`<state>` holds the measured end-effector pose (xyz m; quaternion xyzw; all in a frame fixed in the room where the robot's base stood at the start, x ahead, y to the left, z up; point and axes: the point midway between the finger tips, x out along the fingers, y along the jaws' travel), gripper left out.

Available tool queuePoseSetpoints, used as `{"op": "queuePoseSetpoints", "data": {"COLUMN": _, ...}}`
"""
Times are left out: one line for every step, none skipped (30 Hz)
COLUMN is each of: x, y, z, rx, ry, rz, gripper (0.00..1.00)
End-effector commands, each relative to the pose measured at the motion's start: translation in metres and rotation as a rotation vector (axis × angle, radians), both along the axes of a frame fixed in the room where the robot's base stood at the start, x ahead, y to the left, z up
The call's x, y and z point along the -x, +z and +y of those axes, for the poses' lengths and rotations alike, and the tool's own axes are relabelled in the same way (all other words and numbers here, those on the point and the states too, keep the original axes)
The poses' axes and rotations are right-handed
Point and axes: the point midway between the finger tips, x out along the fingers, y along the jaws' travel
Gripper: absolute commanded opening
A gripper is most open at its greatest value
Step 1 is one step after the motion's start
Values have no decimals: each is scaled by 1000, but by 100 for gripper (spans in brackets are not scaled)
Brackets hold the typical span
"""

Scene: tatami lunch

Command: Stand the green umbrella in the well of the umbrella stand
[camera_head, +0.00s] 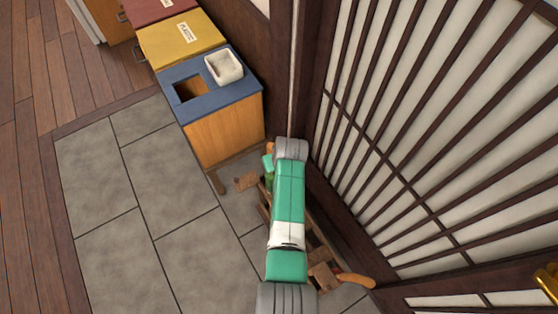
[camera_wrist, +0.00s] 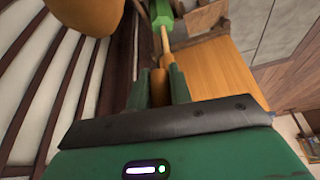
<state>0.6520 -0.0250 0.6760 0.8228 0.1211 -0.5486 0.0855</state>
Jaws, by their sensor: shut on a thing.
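My gripper (camera_wrist: 160,76) is shut on the pale wooden shaft of the green umbrella (camera_wrist: 160,12). The shaft runs away between the two green fingers, and the green part shows beyond them at the top of the wrist view. In the head view my arm hides most of the umbrella and the gripper. The brown wooden umbrella stand (camera_head: 318,270) is low on the floor beside the lattice screen, partly behind my arm. Its well is hidden, so I cannot tell whether the umbrella is over it or in it.
A bin cabinet with a blue top (camera_head: 222,97) and a white tub (camera_head: 223,67) stands beyond the stand. A lattice screen (camera_head: 440,130) closes off the right. A curved orange-brown piece (camera_head: 355,281) juts out near the stand. Grey floor tiles (camera_head: 150,170) lie clear on the left.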

Motion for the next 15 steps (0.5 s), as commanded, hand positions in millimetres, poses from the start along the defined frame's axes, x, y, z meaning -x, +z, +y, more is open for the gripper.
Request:
{"op": "queuePoseSetpoints", "data": {"x": -1, "y": -7, "z": 0, "rx": 0, "ry": 0, "rz": -3, "gripper": 0}}
{"op": "queuePoseSetpoints", "data": {"x": -1, "y": -9, "z": 0, "rx": 0, "ry": 0, "rz": -3, "gripper": 0}}
{"op": "queuePoseSetpoints", "data": {"x": -1, "y": -11, "z": 0, "rx": 0, "ry": 0, "rz": -3, "gripper": 0}}
{"op": "queuePoseSetpoints", "data": {"x": -1, "y": -12, "z": 0, "rx": 0, "ry": 0, "rz": -3, "gripper": 0}}
{"op": "queuePoseSetpoints", "data": {"x": -1, "y": -12, "z": 0, "rx": 0, "ry": 0, "rz": -3, "gripper": 0}}
{"op": "queuePoseSetpoints", "data": {"x": -1, "y": -11, "z": 0, "rx": 0, "ry": 0, "rz": -3, "gripper": 0}}
{"op": "queuePoseSetpoints", "data": {"x": -1, "y": -11, "z": 0, "rx": 0, "ry": 0, "rz": -3, "gripper": 0}}
{"op": "queuePoseSetpoints", "data": {"x": -1, "y": -10, "z": 0, "rx": 0, "ry": 0, "rz": -3, "gripper": 0}}
{"op": "queuePoseSetpoints", "data": {"x": -1, "y": -10, "z": 0, "rx": 0, "ry": 0, "rz": -3, "gripper": 0}}
{"op": "queuePoseSetpoints", "data": {"x": -1, "y": -10, "z": 0, "rx": 0, "ry": 0, "rz": -3, "gripper": 0}}
{"op": "queuePoseSetpoints", "data": {"x": -1, "y": -10, "z": 0, "rx": 0, "ry": 0, "rz": -3, "gripper": 0}}
{"op": "queuePoseSetpoints", "data": {"x": -1, "y": -10, "z": 0, "rx": 0, "ry": 0, "rz": -3, "gripper": 0}}
{"op": "queuePoseSetpoints", "data": {"x": -1, "y": -10, "z": 0, "rx": 0, "ry": 0, "rz": -3, "gripper": 0}}
{"op": "queuePoseSetpoints", "data": {"x": -1, "y": -10, "z": 0, "rx": 0, "ry": 0, "rz": -3, "gripper": 23}}
{"op": "queuePoseSetpoints", "data": {"x": -1, "y": -10, "z": 0, "rx": 0, "ry": 0, "rz": -2, "gripper": 31}}
